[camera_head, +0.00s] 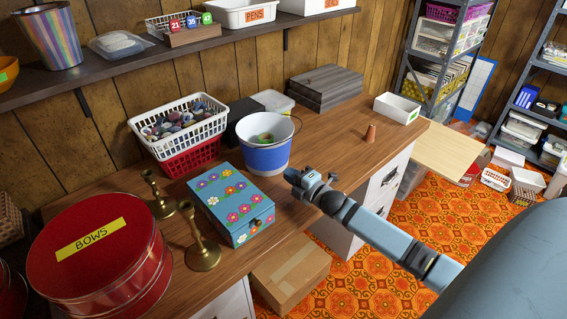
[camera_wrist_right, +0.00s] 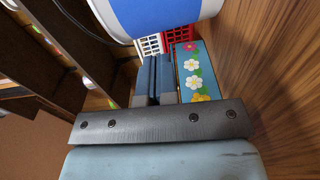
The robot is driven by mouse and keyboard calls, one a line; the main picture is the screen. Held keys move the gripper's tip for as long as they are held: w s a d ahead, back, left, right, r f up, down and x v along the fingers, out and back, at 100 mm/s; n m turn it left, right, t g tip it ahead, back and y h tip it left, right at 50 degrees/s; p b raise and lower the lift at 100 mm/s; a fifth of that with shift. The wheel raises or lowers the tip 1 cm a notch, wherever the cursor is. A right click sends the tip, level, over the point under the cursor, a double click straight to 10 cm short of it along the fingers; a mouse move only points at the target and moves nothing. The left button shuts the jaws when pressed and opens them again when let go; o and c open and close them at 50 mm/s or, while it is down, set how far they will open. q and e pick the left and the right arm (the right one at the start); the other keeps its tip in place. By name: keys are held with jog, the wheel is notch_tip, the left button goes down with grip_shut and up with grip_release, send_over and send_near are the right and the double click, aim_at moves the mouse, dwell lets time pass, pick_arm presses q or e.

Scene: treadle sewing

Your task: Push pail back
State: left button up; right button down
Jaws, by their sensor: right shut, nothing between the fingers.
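The pail (camera_head: 267,155) is white with a broad blue band and stands upright on the wooden desk, behind the flowered box. A round green item shows inside it. My right gripper (camera_head: 291,176) is shut and empty, just right of the pail, near the desk's front edge. In the right wrist view the pail (camera_wrist_right: 155,14) fills the top, beyond the closed fingers (camera_wrist_right: 153,62). I cannot tell whether the fingers touch it. My left gripper is not in view.
A blue flowered box (camera_head: 232,204) stands in front of the pail. A dark box (camera_head: 243,117) and a white container (camera_head: 272,102) stand close behind it, with stacked baskets (camera_head: 180,135) to the left.

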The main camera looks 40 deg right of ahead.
aim_at(285, 153)
jog(key=w, duration=0.2)
jog(key=w+d, duration=0.1)
jog(key=w, duration=0.2)
jog(key=shift+w+d, duration=0.15)
jog(key=shift+d, duration=0.05)
jog(key=shift+w+d, duration=0.3)
jog(key=shift+w, duration=0.1)
jog(key=w+d+b, duration=0.1)
jog(key=w, duration=0.1)
jog(key=w+d, duration=0.2)
jog(key=shift+d+b, duration=0.1)
jog(key=shift+b, duration=0.25)
